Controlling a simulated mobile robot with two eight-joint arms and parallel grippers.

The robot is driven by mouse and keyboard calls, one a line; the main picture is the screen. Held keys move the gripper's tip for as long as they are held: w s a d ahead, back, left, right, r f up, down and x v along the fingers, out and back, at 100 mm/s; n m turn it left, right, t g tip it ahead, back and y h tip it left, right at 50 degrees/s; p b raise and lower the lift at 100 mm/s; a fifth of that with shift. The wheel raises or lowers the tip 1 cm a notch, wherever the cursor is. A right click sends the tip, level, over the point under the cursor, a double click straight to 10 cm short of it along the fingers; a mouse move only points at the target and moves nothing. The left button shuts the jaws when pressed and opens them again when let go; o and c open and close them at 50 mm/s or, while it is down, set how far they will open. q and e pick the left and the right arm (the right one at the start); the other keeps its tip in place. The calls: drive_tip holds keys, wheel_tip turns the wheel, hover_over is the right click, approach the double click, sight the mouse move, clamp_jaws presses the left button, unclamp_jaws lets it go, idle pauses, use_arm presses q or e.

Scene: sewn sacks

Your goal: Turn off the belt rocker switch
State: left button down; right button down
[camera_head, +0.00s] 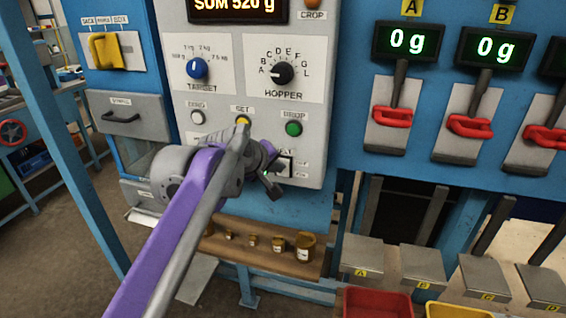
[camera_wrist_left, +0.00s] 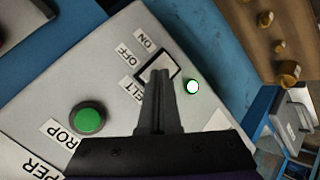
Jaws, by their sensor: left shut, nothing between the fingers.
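The belt rocker switch (camera_wrist_left: 152,62) is a pale rocker in a black frame on the grey panel, beside labels reading OFF, ON and part of BELT. In the head view the switch (camera_head: 286,166) is at the panel's lower right, partly behind my gripper. My left gripper (camera_wrist_left: 161,76) is shut and empty, its fingertips in front of the switch and covering part of it. I cannot tell whether they touch, or which side of the rocker is pressed in. My right gripper is out of view.
A green DROP button (camera_wrist_left: 88,119) sits near the switch, and a yellow SET button (camera_head: 243,121) is above my wrist. The HOPPER knob (camera_head: 283,73) is higher up. Below, a wooden shelf (camera_head: 262,262) holds several brass weights. Red handles (camera_head: 391,117) are at the right.

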use_arm(q)
drive_tip(key=shift+w, duration=0.1)
idle(0.4)
drive_tip(key=shift+s+a, duration=0.25)
drive_tip(key=shift+s, duration=0.55)
drive_tip(key=shift+s+a+f+b, duration=0.1)
drive_tip(key=shift+s+a, duration=0.15)
drive_tip(key=shift+s, duration=0.55)
drive_tip(key=shift+s+a+f+b, duration=0.15)
drive_tip(key=shift+s+a, duration=0.1)
drive_tip(key=shift+s, duration=0.5)
drive_tip(key=shift+s+a+f+b, duration=0.1)
drive_tip(key=shift+s+a, duration=0.15)
drive_tip(key=shift+s, duration=0.55)
drive_tip(key=s+a+f+m+g+y+p, duration=0.1)
drive_tip(key=s+a+f+m+y, duration=0.1)
drive_tip(key=s+a+f, duration=0.6)
drive_tip(key=s+a+f+m+g+y+p, duration=0.2)
drive_tip(key=s+a+f, duration=0.6)
drive_tip(key=s+f, duration=0.9)
drive_tip(key=shift+s+a+m+g+y, duration=0.3)
drive_tip(key=shift+s+m+y, duration=0.2)
drive_tip(key=shift+s+m, duration=0.6)
drive_tip(key=shift+w, duration=0.1)
